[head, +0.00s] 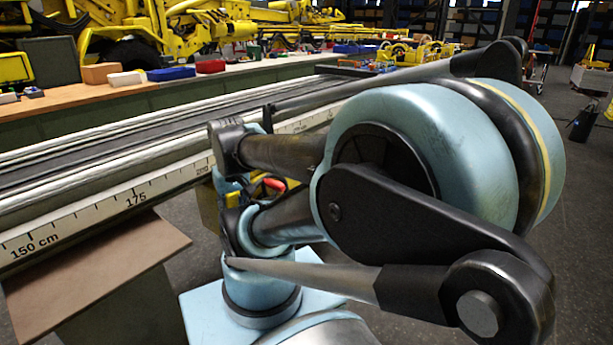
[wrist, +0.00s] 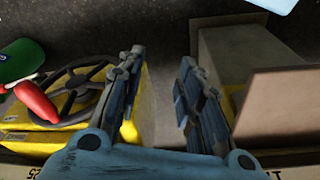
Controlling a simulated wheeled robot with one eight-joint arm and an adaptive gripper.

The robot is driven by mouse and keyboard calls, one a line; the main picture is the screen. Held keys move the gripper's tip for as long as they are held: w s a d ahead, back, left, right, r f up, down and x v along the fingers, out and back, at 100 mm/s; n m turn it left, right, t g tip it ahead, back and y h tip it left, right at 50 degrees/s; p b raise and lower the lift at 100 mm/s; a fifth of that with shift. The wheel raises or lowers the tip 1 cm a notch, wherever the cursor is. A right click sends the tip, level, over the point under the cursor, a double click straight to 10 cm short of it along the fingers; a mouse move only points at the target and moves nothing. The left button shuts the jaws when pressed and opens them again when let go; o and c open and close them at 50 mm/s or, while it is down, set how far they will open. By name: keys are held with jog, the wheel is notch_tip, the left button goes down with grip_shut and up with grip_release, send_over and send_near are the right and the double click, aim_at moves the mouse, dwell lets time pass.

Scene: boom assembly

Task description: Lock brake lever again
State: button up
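A red handle (wrist: 38,102), which looks like the brake lever, is at the left of the wrist view beside a black handwheel (wrist: 78,88) on a yellow housing (wrist: 135,110). In the head view a small red piece (head: 274,184) shows between my arm links, with yellow parts (head: 236,198) near it; most of this area is hidden by my arm. My gripper (wrist: 160,85) is open and empty, with dark floor showing between its fingers. Its left finger is beside the housing and handwheel; the red handle lies further left, outside the fingers. I cannot tell the lever's locked state.
A long rail with a centimetre scale (head: 100,215) runs across the left of the head view. A brown board (head: 95,270) lies below it and shows at the wrist view's right (wrist: 280,103), by a grey block (wrist: 235,60). A green piece (wrist: 20,60) is above the handle.

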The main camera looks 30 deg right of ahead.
jog(key=shift+w+a, duration=0.2)
jog(key=shift+w, duration=0.1)
jog(key=shift+o, duration=0.3)
